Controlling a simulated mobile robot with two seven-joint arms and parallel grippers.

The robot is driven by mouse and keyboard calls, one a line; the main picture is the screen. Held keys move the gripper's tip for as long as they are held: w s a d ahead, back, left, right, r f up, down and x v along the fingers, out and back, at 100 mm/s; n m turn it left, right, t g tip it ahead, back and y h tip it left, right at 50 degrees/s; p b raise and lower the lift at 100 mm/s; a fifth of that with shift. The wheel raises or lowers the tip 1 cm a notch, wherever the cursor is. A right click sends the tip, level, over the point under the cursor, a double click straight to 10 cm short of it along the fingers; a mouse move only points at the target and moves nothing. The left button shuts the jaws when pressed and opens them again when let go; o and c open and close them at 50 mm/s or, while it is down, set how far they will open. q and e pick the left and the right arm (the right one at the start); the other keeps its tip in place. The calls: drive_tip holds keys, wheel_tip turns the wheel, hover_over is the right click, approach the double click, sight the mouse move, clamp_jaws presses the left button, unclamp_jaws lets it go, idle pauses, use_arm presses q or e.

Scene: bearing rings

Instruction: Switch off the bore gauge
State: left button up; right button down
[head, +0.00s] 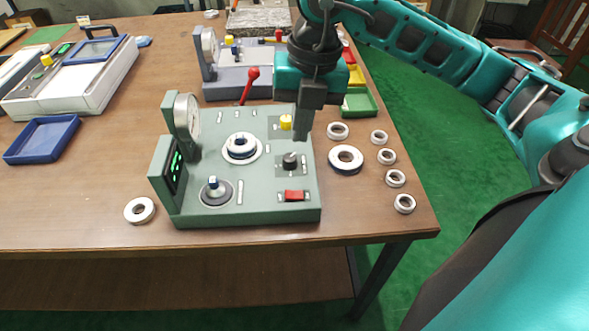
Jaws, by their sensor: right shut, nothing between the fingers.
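The bore gauge (265,206) is a grey-green bench unit near the table's front edge. On its left side it has an upright panel with lit green digits (175,172) and a round dial (188,118). Its top carries a red rocker switch (294,196) at the front right, a black knob (290,160), a yellow knob (286,122), a red-tipped lever (250,85) at the back and a ring on a central post (241,147). My right gripper (301,136) is shut and empty, pointing down above the unit's right side, behind the red switch. My left gripper is not in view.
Several bearing rings (346,159) lie on the table right of the unit, and one ring (140,210) lies to its left. A second grey machine (235,88) stands behind. A blue tray (42,139) and white device (80,85) are at left. A green tray (359,104) is behind right.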

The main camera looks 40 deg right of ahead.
sight(289, 193)
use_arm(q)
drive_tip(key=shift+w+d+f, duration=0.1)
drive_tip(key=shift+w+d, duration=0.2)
use_arm(e)
drive_tip(key=shift+s, duration=0.1)
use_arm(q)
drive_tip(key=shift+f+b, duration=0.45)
use_arm(e)
drive_tip(key=f, duration=0.4)
drive_tip(key=a+f, duration=0.1)
drive_tip(key=f, duration=0.4)
drive_tip(key=w+f, duration=0.1)
drive_tip(key=f, duration=0.3)
drive_tip(key=shift+a+f, duration=0.3)
drive_tip(key=shift+f, duration=0.1)
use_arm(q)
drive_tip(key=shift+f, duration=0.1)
use_arm(e)
drive_tip(key=shift+f, duration=0.1)
